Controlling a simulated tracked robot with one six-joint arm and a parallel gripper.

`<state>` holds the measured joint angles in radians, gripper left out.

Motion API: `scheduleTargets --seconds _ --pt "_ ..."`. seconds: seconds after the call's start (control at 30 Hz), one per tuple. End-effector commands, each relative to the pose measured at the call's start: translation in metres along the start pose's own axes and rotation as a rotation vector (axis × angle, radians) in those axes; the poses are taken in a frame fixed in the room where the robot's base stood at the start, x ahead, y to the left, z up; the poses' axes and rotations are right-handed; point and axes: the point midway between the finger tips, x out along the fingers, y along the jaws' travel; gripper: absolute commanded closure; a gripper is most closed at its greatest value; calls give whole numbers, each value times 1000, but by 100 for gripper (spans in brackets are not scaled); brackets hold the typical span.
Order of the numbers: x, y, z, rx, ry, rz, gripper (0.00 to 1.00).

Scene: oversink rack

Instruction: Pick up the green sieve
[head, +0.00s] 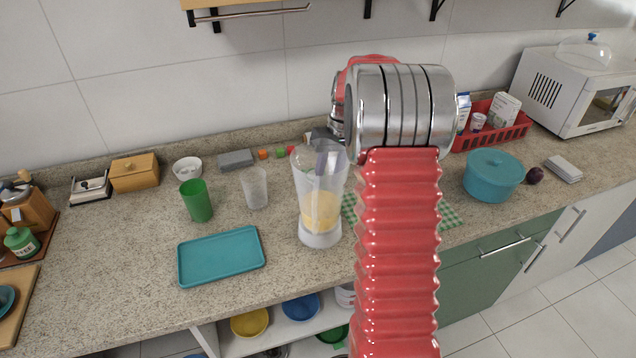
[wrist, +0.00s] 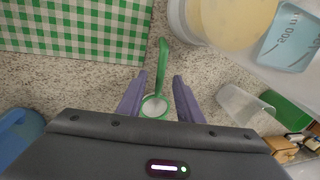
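The green sieve (wrist: 154,106) shows in the wrist view, with a round green rim, a pale mesh and a green handle (wrist: 161,58) pointing up the picture. My gripper (wrist: 158,78) is open, with its two purple fingers on either side of the sieve and a gap on both sides. I cannot tell how high the fingers are above the counter. In the head view the sieve is hidden behind my arm and the blender jug. A purple part of my gripper (head: 325,160) shows there by the jug.
The jug (head: 320,205) with yellow contents stands close by. A clear tumbler (head: 255,188), green cup (head: 196,200) and teal tray (head: 221,256) are to its left. A green checked cloth (wrist: 75,28) lies beside the sieve. A teal pot (head: 493,175) stands right.

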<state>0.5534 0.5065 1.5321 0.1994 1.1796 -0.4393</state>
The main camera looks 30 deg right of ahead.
Motion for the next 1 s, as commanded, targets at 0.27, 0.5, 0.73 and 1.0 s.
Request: scheduleTargets --seconds 0.27,0.5,0.73,1.0 --pt "24 0 0 -1 0 0 67" --pt "24 -1 0 -1 0 0 67" --pt "24 -1 0 -1 0 0 67" --pt "24 -1 0 -1 0 0 84"
